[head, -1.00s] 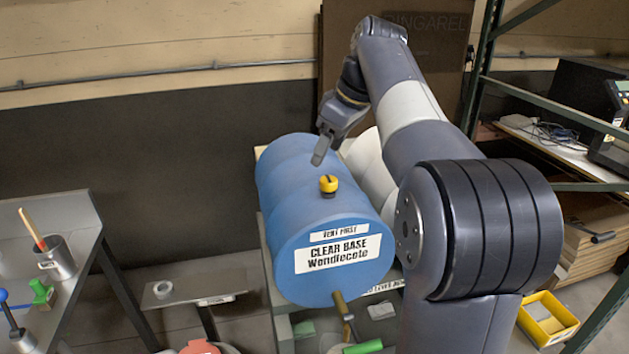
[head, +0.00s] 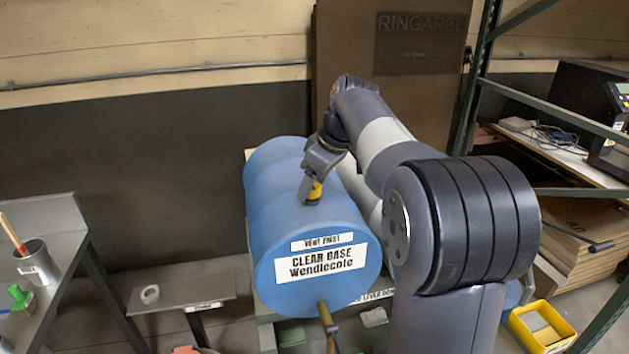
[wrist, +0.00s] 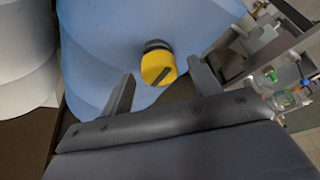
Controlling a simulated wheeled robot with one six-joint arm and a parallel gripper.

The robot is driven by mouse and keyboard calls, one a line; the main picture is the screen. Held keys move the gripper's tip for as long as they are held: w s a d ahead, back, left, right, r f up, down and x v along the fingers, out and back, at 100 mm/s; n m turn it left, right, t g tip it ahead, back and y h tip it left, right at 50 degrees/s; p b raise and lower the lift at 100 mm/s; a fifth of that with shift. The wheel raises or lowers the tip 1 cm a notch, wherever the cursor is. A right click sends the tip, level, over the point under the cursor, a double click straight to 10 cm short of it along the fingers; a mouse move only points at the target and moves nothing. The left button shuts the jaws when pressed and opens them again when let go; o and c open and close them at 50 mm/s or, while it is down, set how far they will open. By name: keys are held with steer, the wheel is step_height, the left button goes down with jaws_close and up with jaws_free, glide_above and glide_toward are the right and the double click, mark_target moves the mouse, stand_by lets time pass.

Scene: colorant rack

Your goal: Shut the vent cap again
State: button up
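The yellow vent cap (head: 316,190) stands on top of the blue drum (head: 264,187), which lies on its side with a "VENT FIRST" label on its end. In the wrist view the cap (wrist: 157,67) is round, with a dark slot across its face and a dark collar behind it. My gripper (head: 311,192) is down at the cap and partly covers it in the head view. In the wrist view its two fingers (wrist: 161,72) are spread on either side of the cap, with gaps between. Whether the cap is open or shut is unclear.
A brass tap (head: 325,316) sticks out below the drum label. A white drum (wrist: 25,55) lies beside the blue one. A metal bench with a cup (head: 38,262) is at left, a yellow bin (head: 541,327) at lower right. A green-post shelf (head: 478,85) stands right.

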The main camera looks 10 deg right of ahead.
steer(key=c, duration=1)
steer(key=shift+o, duration=0.2)
steer(key=shift+r+m, duration=0.1)
steer(key=shift+m, duration=0.3)
steer(key=m+t+h+p, duration=0.1)
steer(key=m, duration=0.2)
steer(key=shift+a, duration=0.15)
steer(key=m+h+p, duration=0.2)
steer(key=m, duration=0.3)
steer(key=shift+a, duration=0.15)
steer(key=m+h+p, duration=0.1)
steer(key=m+h, duration=0.1)
steer(key=m, duration=0.2)
steer(key=shift+a+m, duration=0.1)
steer(key=shift+m, duration=0.3)
steer(key=m+h+p, duration=0.1)
steer(key=m, duration=0.3)
steer(key=shift+g, duration=0.4)
steer(key=shift+m+h, duration=0.3)
steer(key=o, duration=1)
